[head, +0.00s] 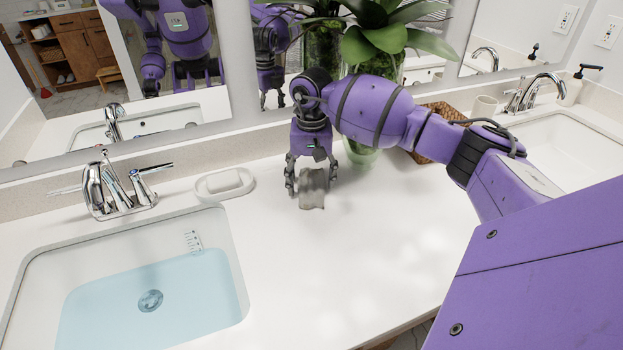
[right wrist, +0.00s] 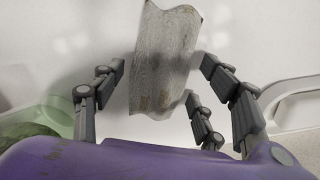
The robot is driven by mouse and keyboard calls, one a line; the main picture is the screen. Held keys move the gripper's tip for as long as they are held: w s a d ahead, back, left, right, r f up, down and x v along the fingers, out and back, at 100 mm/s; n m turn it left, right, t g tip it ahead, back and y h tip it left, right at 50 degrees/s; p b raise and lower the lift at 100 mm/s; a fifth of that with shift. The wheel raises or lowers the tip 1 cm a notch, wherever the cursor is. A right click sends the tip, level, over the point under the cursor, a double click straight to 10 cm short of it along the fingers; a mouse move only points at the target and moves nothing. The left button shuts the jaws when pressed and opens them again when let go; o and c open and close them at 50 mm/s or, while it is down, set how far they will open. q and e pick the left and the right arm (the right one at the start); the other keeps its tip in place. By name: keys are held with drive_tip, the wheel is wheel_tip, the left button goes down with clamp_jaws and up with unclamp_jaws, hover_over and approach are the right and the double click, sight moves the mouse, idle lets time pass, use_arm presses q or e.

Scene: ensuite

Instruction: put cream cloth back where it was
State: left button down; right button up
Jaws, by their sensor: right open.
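The cloth (head: 312,189) is a small greyish-cream piece on the white counter, below my right gripper (head: 311,187). In the right wrist view the cloth (right wrist: 163,62) looks like a bent sheet with brownish stains and a wavy top edge. My right gripper (right wrist: 160,100) is open, with its fingers spread on either side of the cloth's lower part. I cannot tell whether any finger touches it. My left gripper does not show in the head view, except perhaps in the mirror.
A soap dish (head: 224,184) with a white bar stands left of the cloth. A water-filled sink (head: 236,265) is at front left, with a chrome faucet (head: 115,190) behind it. A glass plant vase (head: 361,152) and wicker tray (head: 447,111) are close behind my right arm. The front counter is clear.

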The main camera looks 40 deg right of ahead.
sight(311, 180)
wheel_tip(311, 180, up, 12)
drive_tip(key=shift+r+b, duration=0.15)
drive_tip(key=shift+b, duration=0.3)
idle(0.4)
